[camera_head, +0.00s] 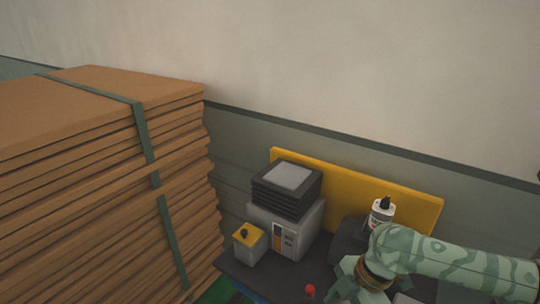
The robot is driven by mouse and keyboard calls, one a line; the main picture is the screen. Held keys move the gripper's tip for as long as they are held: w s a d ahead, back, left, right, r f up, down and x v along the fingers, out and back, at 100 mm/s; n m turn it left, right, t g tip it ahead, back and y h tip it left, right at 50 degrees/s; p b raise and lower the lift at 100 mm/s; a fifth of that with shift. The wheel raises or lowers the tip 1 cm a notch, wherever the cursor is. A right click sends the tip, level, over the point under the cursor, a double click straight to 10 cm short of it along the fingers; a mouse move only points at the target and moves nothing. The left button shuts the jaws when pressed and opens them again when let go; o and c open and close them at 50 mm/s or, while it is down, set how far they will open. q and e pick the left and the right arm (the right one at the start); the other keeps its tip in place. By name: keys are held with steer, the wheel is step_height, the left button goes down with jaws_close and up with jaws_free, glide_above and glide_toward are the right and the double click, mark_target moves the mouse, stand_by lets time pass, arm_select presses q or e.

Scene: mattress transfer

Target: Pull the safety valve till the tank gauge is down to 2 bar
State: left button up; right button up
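No tank gauge can be made out in the head view. A small red knob-like thing (310,291) shows at the bottom edge, left of my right gripper; I cannot tell whether it is the safety valve. My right arm comes in from the right, pale green with darker patches. My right gripper (362,285) points down over the dark bench, partly cut off by the bottom edge. Its fingertips and anything between them are not clear. My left gripper is out of view.
A tall strapped stack of brown sheets (90,170) fills the left. On the dark bench (285,283) stand a grey machine with a black top (300,225), a small yellow-topped box (248,245) and a white bottle (381,214). A yellow backboard (345,185) runs behind.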

steer(key=s+a+m+t+y, duration=0.15)
steer(key=s+a+t, duration=0.3)
steer(key=a, duration=0.55)
steer(key=s+d+f+m+t+h, duration=0.1)
steer(key=s+d+m+h, duration=0.25)
steer(key=d, duration=0.55)
steer(key=s+d+f+m+t+h, duration=0.1)
steer(key=s+d+m+h, duration=0.3)
steer(key=d, duration=0.4)
steer(key=s+d+f+m+t+h, duration=0.1)
steer(key=s+d+m+h, duration=0.15)
steer(key=d+m, duration=0.45)
steer(key=s+a+f+n+g+y+b, duration=0.1)
steer(key=s+a+f+g+b, duration=0.1)
steer(key=f, duration=1.3)
steer(key=s+a+f+g+y+b, duration=0.1)
steer(key=s+f+b, duration=0.1)
steer(key=f, duration=1.3)
arm_select(q)
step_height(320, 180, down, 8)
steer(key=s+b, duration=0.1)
steer(key=b, duration=0.3)
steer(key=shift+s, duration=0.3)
arm_select(e)
steer(key=s+f+m+g+y, duration=0.2)
steer(key=s+f+g, duration=0.1)
steer(key=s+f, duration=1.6)
steer(key=shift+s+m, duration=0.3)
steer(key=shift+s, duration=0.05)
